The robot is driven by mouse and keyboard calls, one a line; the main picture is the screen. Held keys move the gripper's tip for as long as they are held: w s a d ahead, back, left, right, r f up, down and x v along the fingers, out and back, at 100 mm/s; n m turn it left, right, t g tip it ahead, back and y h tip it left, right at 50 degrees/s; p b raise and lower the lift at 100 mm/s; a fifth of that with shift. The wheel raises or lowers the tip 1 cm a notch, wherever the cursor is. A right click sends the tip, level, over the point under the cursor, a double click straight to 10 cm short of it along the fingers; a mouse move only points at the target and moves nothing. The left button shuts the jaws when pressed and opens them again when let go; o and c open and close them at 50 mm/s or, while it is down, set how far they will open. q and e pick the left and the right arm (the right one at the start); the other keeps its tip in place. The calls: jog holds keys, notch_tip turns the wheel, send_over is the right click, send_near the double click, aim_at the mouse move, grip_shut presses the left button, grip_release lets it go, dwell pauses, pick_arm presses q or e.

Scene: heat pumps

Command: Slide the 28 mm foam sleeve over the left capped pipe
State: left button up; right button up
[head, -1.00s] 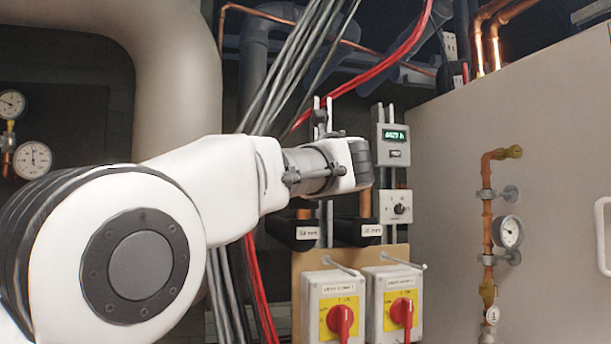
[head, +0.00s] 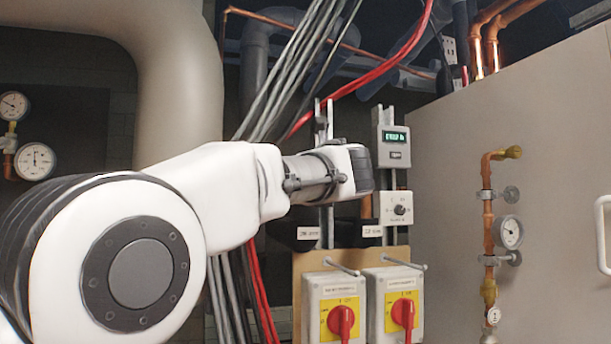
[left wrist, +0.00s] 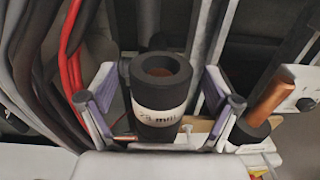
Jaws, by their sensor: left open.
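The black foam sleeve (left wrist: 160,92) with a white "28 mm" band stands between the fingers of my left gripper (left wrist: 158,104) in the left wrist view. A copper-coloured round surface shows inside its top opening, so it appears to be around the left pipe. The two fingers are spread on either side of the sleeve, with gaps. In the head view my left arm's end hides the sleeve and most of the left pipe. The right copper pipe (left wrist: 270,97) rises bare from a black holder (left wrist: 247,133). My right gripper is not in view.
Two switch boxes with red knobs (head: 341,320) (head: 403,312) sit below the pipes, with thin rods above them. A display box (head: 394,147) and dial box (head: 397,208) are just right. Grey and red cables (head: 257,290) run close on the left. A cabinet (head: 450,200) fills the right.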

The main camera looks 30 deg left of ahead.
pick_arm(q)
notch_tip(320, 180, up, 10)
jog(key=shift+w+f, duration=0.1)
jog(key=shift+f, duration=0.15)
jog(key=shift+r, duration=0.1)
dwell(0.5)
